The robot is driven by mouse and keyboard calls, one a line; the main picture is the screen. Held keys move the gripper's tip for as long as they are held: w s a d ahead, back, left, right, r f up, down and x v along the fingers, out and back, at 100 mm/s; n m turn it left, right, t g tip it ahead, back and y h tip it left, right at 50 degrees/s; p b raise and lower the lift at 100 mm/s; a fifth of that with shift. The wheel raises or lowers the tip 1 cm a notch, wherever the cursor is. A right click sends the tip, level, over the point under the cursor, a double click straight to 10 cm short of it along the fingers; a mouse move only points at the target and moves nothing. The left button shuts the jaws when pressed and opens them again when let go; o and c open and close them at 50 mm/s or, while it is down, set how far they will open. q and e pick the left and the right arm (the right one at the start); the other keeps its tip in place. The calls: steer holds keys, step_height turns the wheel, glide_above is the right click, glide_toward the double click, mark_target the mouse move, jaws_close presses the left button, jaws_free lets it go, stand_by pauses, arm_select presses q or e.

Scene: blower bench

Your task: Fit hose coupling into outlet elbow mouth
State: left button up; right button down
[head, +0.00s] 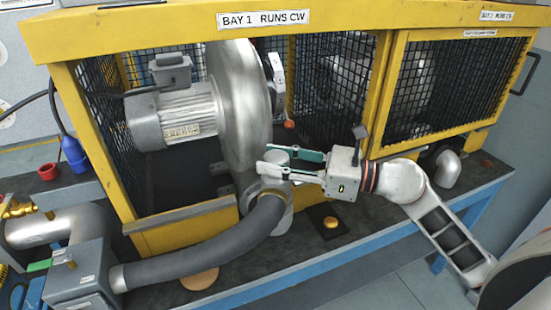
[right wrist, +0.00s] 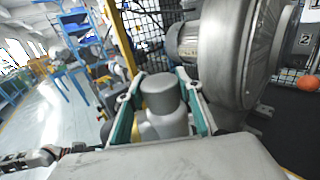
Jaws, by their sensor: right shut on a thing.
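My right gripper (head: 268,160) comes in from the right in the head view, with its two green-padded fingers on either side of a grey, round-topped hose coupling (head: 275,187). In the right wrist view the fingers (right wrist: 160,88) are shut on this coupling (right wrist: 160,92), whose cylinder stands upright between them. The dark ribbed hose (head: 200,257) curves up to it from the lower left. A pale grey vertical pipe, apparently the outlet elbow (head: 283,218), shows just below the coupling. Its mouth is hidden, so I cannot tell whether the coupling is seated. My left gripper is not in view.
The blower housing (head: 238,105) and its motor (head: 176,118) stand close behind, inside a yellow frame (head: 95,150) with black mesh. A grey box (head: 78,285) holds the hose's other end. A black pad with a yellow knob (head: 330,222) lies right of the pipe.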

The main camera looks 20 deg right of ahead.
steer(key=c, duration=1.3)
jaws_free()
steer(key=shift+f, duration=0.15)
steer(key=shift+s+d+f, duration=0.1)
steer(key=shift+s+d, duration=0.2)
steer(key=shift+d, duration=0.15)
steer(key=v, duration=1.1)
